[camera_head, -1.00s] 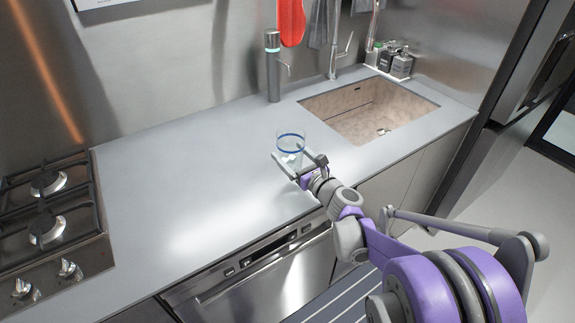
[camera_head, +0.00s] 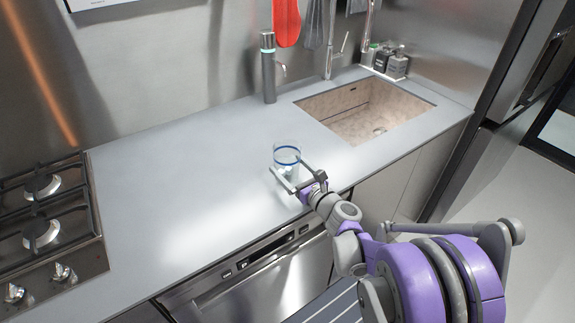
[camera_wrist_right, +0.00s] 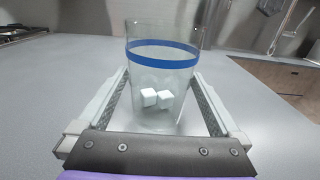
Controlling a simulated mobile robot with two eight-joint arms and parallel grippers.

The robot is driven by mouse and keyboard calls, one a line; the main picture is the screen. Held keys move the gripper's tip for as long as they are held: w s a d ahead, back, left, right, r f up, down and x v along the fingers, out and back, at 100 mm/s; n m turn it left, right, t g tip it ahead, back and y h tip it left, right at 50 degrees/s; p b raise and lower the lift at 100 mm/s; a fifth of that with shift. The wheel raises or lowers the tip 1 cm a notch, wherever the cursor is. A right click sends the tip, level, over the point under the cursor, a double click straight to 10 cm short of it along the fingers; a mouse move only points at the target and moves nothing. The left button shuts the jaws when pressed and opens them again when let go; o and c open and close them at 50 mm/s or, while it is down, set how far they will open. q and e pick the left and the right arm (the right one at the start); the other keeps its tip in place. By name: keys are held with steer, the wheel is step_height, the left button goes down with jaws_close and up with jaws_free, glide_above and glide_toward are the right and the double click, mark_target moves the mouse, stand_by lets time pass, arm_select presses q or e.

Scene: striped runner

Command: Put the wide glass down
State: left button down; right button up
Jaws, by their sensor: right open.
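The wide glass (camera_head: 287,158) is clear with a blue band near its rim and stands upright on the grey counter (camera_head: 190,165), left of the sink. In the right wrist view the glass (camera_wrist_right: 163,70) holds two small white cubes (camera_wrist_right: 157,98). My right gripper (camera_head: 291,178) is open, with one finger on each side of the glass. In the right wrist view a gap shows between the glass and the fingers (camera_wrist_right: 163,95). My left gripper is out of view.
The sink (camera_head: 368,108) lies to the right, with a grey dispenser (camera_head: 268,70) behind the counter's middle. A gas hob (camera_head: 45,215) is at the left. The counter between hob and glass is clear. Bottles (camera_head: 392,62) stand behind the sink.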

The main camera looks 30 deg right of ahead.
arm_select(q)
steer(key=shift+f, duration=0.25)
arm_select(e)
steer(key=s, duration=0.7)
steer(key=s+d, duration=0.1)
steer(key=s, duration=0.2)
steer(key=shift+s, duration=0.35)
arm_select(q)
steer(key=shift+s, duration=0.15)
arm_select(e)
steer(key=shift+s, duration=0.1)
